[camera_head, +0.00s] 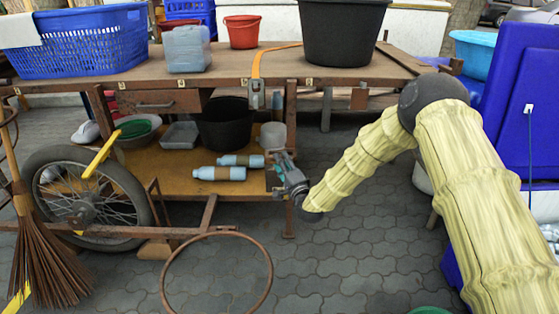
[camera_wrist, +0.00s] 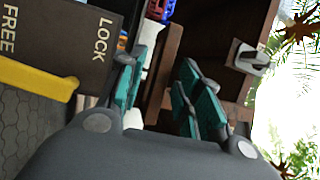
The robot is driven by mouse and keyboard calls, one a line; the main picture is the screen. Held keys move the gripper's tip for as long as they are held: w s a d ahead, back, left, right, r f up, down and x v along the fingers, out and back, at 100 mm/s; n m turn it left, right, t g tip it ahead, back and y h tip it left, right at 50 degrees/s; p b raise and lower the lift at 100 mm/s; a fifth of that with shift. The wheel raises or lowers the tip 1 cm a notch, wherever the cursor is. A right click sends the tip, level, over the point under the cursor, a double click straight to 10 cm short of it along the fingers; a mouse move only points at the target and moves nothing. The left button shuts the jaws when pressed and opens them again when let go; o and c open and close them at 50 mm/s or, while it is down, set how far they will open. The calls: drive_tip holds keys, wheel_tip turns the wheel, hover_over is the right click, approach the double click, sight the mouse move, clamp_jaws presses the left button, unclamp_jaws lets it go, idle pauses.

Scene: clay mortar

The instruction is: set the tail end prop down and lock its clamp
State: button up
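My gripper (camera_head: 281,165) is at the cart's tail end, below the tabletop edge. In the wrist view its teal-padded fingers (camera_wrist: 160,88) stand apart, with a dark brown bar (camera_wrist: 170,65) between or just beyond them; I cannot tell whether they touch it. A brown upright post (camera_head: 291,105), probably the tail end prop, stands under the tabletop near the gripper, its lower part partly hidden. A dark plate marked LOCK and FREE (camera_wrist: 88,45) shows beside a yellow lever (camera_wrist: 35,85); its setting is unclear. A grey latch (camera_wrist: 248,60) sits on a brown panel.
The cart's tabletop (camera_head: 220,65) carries a blue basket (camera_head: 75,42), a red bucket (camera_head: 242,32) and a large black tub (camera_head: 342,35). Blue bottles (camera_head: 219,173) lie on the lower shelf. A rusty hoop (camera_head: 268,265), spoked wheel (camera_head: 120,205) and broom (camera_head: 42,255) are at left. Paving (camera_head: 340,265) is clear.

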drive_tip(key=v, duration=0.9)
drive_tip(key=shift+s, duration=0.25)
drive_tip(key=shift+d+f, duration=0.1)
drive_tip(key=s+d+f+n+g+h+p, duration=0.25)
drive_tip(key=s+f+g, duration=0.25)
drive_tip(key=s+f, duration=0.7)
drive_tip(key=s+d+f+n+g+h+p, duration=0.1)
drive_tip(key=s+d+f+n+g, duration=0.3)
drive_tip(key=s+f, duration=0.75)
drive_tip(key=s+d+f+n+g+h+p, duration=0.15)
drive_tip(key=s+d+n+g, duration=0.35)
drive_tip(key=s, duration=1.1)
drive_tip(key=s+d+f+n+g+h+p, duration=0.15)
drive_tip(key=s+d+g+h, duration=0.35)
drive_tip(key=s, duration=1.1)
wheel_tip(320, 180, up, 38)
drive_tip(key=d+y+p, duration=0.1)
drive_tip(key=y+p, duration=0.1)
drive_tip(key=p, duration=3.5)
drive_tip(key=shift+s+d+m+t, duration=0.3)
drive_tip(key=shift+d+m+t, duration=0.05)
drive_tip(key=shift+m+t, duration=0.05)
